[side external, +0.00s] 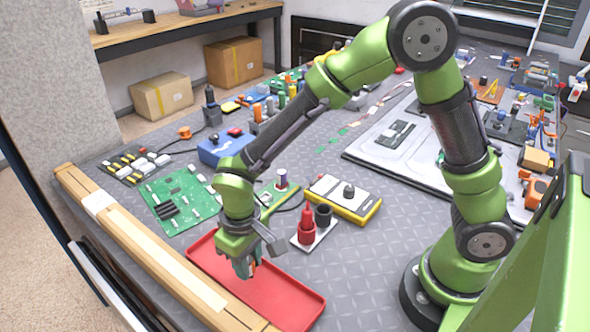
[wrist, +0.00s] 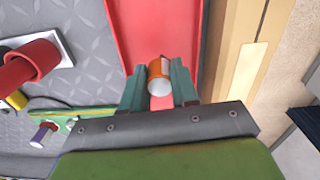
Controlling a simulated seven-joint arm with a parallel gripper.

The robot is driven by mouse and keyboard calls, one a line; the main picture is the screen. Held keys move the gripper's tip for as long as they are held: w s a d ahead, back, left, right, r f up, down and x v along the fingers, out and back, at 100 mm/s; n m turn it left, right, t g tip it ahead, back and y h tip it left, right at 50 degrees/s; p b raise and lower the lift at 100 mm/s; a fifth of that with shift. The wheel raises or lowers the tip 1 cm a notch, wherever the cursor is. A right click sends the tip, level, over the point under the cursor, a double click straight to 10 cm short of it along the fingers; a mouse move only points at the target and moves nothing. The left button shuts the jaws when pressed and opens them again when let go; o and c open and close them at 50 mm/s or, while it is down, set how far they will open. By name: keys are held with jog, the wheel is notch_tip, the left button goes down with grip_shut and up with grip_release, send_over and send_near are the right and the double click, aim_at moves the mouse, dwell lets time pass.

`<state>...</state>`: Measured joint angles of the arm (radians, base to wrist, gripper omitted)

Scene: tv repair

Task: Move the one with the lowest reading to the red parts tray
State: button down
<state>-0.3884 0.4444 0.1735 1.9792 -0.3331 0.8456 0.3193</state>
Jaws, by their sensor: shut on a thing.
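My gripper (side external: 246,266) is low over the red parts tray (side external: 300,303), pointing down. In the wrist view my gripper (wrist: 158,88) is shut on a small orange-brown cylinder (wrist: 154,70) with a pale silver end. The red tray (wrist: 150,25) lies below it; I cannot tell whether the cylinder touches the tray. The held cylinder is mostly hidden by the fingers in the side view. A purple cylinder (side external: 281,178) stands on a narrow green board (side external: 285,196) behind the tray; it also shows in the wrist view (wrist: 40,137). No readings are legible.
A red post (side external: 307,228) and a black post (side external: 323,215) stand on a white plate beside the tray. A yellow meter (side external: 345,200) lies behind them. A green circuit board (side external: 185,196) is to the left. A wooden rail (side external: 150,250) borders the tray's left side.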

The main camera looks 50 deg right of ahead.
jog(key=shift+f, duration=1.2)
jog(key=c, duration=0.8)
grip_release()
notch_tip(320, 180, up, 17)
jog(key=shift+f, duration=0.1)
jog(key=s+d+r+m+t, duration=0.1)
jog(key=s+d+r+t, duration=0.1)
jog(key=d, duration=0.3)
jog(key=s+d+r+m+t+y, duration=0.1)
jog(key=s+d+r+m+t, duration=0.1)
jog(key=s+d, duration=0.2)
jog(key=s+d+r+m+t+y, duration=0.1)
jog(key=s+d+r+m+t, duration=0.1)
jog(key=d, duration=0.5)
jog(key=shift+s+d+t, duration=0.15)
jog(key=shift+s+t, duration=0.45)
jog(key=shift+s, duration=0.1)
